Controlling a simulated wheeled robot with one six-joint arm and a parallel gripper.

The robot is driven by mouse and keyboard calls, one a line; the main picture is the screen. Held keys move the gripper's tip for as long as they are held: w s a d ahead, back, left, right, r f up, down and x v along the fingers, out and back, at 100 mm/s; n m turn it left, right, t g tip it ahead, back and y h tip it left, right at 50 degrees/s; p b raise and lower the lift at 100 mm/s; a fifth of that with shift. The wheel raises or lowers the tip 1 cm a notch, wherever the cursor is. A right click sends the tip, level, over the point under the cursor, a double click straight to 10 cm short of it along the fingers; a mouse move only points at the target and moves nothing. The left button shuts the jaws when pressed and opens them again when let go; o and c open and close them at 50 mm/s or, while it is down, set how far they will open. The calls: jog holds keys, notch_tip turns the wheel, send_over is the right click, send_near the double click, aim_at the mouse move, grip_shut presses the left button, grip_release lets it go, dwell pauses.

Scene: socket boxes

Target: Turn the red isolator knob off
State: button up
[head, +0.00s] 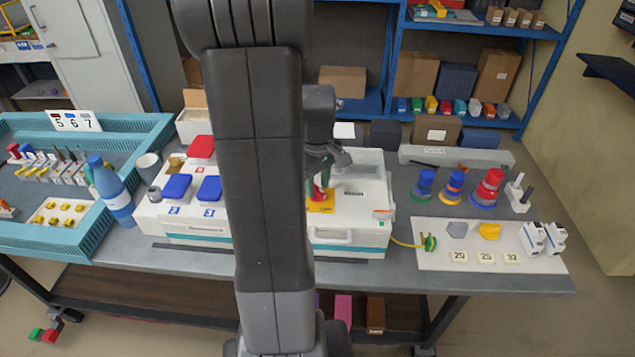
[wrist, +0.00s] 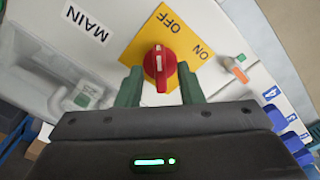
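The red isolator knob (wrist: 161,72) sits on a yellow plate (wrist: 140,47) marked OFF and ON, beside a MAIN label. In the wrist view its white mark runs roughly up the picture, nearer the OFF word than the ON word. My gripper (wrist: 160,85) has its two green fingers apart, one on each side of the knob's near part. I cannot tell whether either finger touches it. In the head view the knob (head: 318,192) and yellow plate (head: 322,207) show on the white box right of my arm, partly hidden by it.
The white box (head: 345,234) stands on the grey table with a handle on its front. Left are blue-lidded compartments (head: 177,187) and a blue bottle (head: 112,190). Right are stacked coloured rings (head: 487,188) and a white board (head: 440,262). My arm hides the middle.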

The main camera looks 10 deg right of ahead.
aim_at(317, 188)
jog(key=shift+r, duration=0.1)
notch_tip(317, 188, up, 14)
jog(key=shift+f, duration=0.2)
dwell(0.5)
notch_tip(317, 188, down, 14)
jog(key=shift+r, duration=0.1)
dwell(0.4)
jog(key=shift+r, duration=0.1)
